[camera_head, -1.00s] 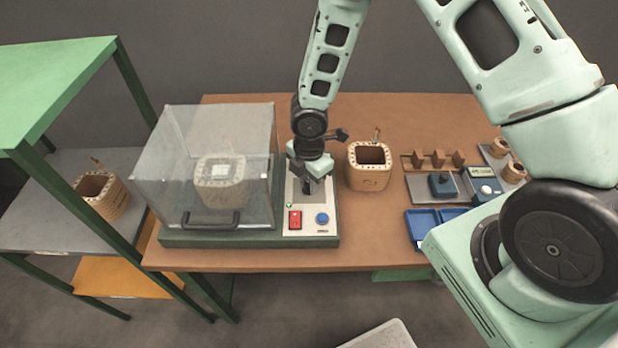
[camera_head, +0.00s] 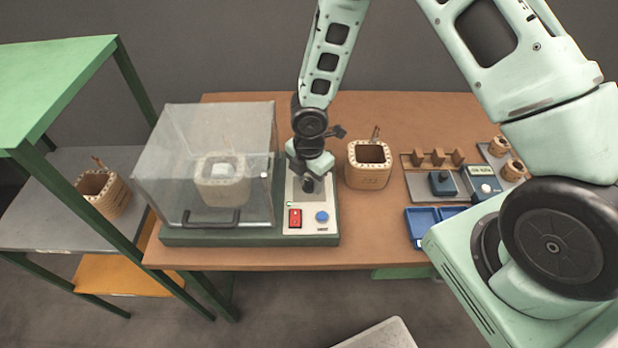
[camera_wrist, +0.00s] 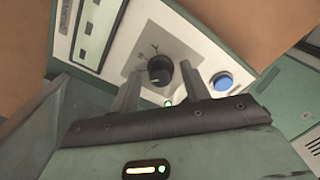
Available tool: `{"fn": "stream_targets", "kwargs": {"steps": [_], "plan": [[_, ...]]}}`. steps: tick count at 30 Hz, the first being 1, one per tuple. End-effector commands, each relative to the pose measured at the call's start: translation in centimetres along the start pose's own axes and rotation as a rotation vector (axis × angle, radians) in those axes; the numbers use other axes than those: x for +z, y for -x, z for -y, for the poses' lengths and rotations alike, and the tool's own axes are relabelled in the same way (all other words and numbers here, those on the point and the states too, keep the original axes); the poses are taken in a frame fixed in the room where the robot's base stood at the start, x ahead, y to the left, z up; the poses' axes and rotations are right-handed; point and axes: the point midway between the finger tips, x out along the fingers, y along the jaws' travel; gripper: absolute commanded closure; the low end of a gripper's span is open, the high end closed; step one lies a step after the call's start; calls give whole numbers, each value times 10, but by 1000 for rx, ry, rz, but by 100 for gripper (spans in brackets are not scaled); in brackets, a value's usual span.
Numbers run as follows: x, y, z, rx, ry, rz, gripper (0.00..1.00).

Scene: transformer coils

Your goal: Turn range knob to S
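The range knob (camera_wrist: 160,69) is a round black knob on a light panel with a grey dial plate, seen in the wrist view. Marks show around it, but I cannot read the letters or which one it points to. My gripper (camera_wrist: 162,76) is open, one finger on each side of the knob in this view, with visible gaps to it. Contact is not visible. In the head view my gripper (camera_head: 310,184) is pointed down over the tester's control panel (camera_head: 312,213) and hides the knob.
The panel also has a red switch (camera_head: 295,218) and a blue button (camera_head: 322,217). A clear-lidded box (camera_head: 170,150) with a coil (camera_head: 222,184) inside adjoins it at left. Another coil (camera_head: 368,175) stands close at right. Blue trays (camera_head: 424,227) are farther right.

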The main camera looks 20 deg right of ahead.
Motion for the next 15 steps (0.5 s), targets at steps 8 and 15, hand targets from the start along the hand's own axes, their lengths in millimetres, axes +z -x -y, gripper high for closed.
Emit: {"fn": "stream_targets", "kwargs": {"steps": [8, 15], "plan": [[0, 11, 0, 2, -3, -1, 54], [1, 59, -1, 5, -4, 0, 54]]}}
